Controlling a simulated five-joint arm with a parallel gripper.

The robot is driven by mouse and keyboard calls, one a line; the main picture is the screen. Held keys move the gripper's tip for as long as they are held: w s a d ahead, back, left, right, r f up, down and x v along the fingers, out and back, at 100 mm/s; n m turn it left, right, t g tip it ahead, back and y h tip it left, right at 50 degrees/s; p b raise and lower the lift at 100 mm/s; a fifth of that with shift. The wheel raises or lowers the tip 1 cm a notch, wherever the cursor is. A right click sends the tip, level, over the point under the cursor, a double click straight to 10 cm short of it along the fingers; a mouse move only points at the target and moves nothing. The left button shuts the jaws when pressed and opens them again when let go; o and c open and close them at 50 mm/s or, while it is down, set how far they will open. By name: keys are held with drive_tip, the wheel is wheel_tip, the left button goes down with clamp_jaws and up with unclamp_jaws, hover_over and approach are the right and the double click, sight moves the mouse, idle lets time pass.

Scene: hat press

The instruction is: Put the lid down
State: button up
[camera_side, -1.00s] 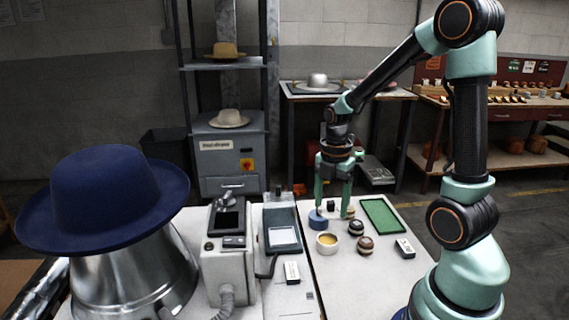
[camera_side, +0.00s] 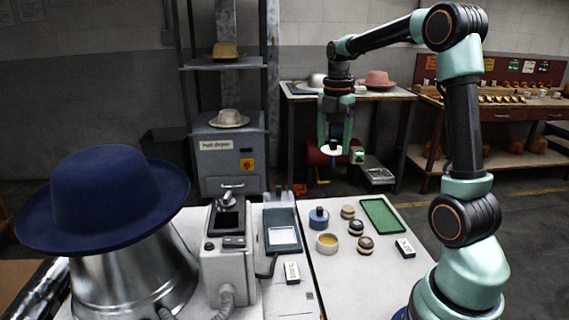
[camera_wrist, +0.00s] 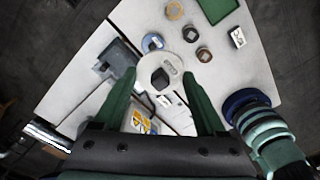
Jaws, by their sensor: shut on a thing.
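My gripper (camera_side: 334,140) is shut on the lid (camera_side: 331,150), a pale round disc, and holds it high above the far end of the white table. In the wrist view the lid (camera_wrist: 148,72) shows as a whitish disc with a dark, block-like knob between my fingers (camera_wrist: 159,80). An open round tin (camera_side: 327,242) with yellowish contents stands on the table, below and nearer the side camera than the lid. I cannot make out this tin in the wrist view; the lid may hide it.
A blue round pot (camera_side: 319,218) stands behind the open tin. Several small brown round pieces (camera_side: 356,228) stand to its right. A green tray (camera_side: 383,216) and a white labelled block (camera_side: 404,248) lie farther right. A grey machine (camera_side: 228,262) and blue hat (camera_side: 105,195) stand left.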

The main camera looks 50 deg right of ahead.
hover_over(338, 204)
wheel_tip(338, 204, down, 3)
wheel_tip(338, 204, down, 20)
drive_tip(key=shift+f, duration=0.1)
idle(0.4)
drive_tip(key=shift+f, duration=0.1)
drive_tip(key=o, duration=1.3)
